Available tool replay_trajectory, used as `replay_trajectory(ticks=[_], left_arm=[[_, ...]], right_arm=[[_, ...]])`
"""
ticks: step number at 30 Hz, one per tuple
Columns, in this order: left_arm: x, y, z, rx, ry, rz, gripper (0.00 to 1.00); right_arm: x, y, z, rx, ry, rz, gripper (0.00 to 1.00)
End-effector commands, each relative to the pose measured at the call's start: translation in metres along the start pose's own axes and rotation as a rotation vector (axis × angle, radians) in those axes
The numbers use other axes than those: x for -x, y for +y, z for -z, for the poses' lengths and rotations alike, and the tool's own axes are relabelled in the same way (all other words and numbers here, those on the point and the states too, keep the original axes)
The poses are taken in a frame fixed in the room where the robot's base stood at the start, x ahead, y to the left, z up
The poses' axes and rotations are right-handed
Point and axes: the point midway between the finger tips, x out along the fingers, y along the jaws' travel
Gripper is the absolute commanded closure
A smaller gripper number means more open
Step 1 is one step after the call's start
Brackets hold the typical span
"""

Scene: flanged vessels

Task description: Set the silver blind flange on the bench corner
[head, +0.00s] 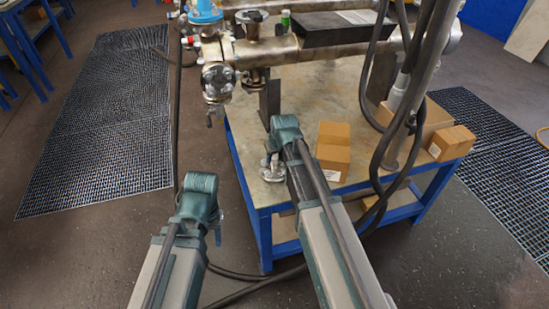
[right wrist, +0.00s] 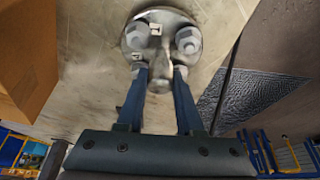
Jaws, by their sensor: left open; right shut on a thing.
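The silver blind flange (right wrist: 160,22) is a round metal disc with bolt heads and a small stub in the middle. My right gripper (right wrist: 159,74) is shut on its stub. In the head view the flange (head: 273,173) shows at the front left part of the bench top (head: 312,98), beside my right wrist and partly hidden by it. I cannot tell whether it touches the bench top or hangs just above it. My left gripper (head: 216,230) is open and empty, over the floor left of the bench; its fingers are mostly hidden behind the wrist.
A cardboard box (head: 333,150) stands right of my right gripper, with another box (head: 451,143) further right. Metal flanged pipework (head: 265,52) runs across the back of the bench. Dark hoses (head: 366,75) hang at the right. A floor grating (head: 105,120) lies at the left.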

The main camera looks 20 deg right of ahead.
Motion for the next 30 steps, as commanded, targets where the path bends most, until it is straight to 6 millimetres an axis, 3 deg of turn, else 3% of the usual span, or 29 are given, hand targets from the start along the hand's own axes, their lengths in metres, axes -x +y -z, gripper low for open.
replay_trajectory(ticks=[29, 30], left_arm=[[-0.011, 0.001, 0.001, 0.000, 0.000, 0.000, 0.50], [-0.009, 0.001, 0.001, 0.000, 0.000, 0.000, 0.50]], right_arm=[[-0.010, 0.000, -0.004, 0.000, 0.002, 0.000, 1.00], [-0.009, 0.000, -0.003, 0.000, 0.002, 0.000, 0.57]])
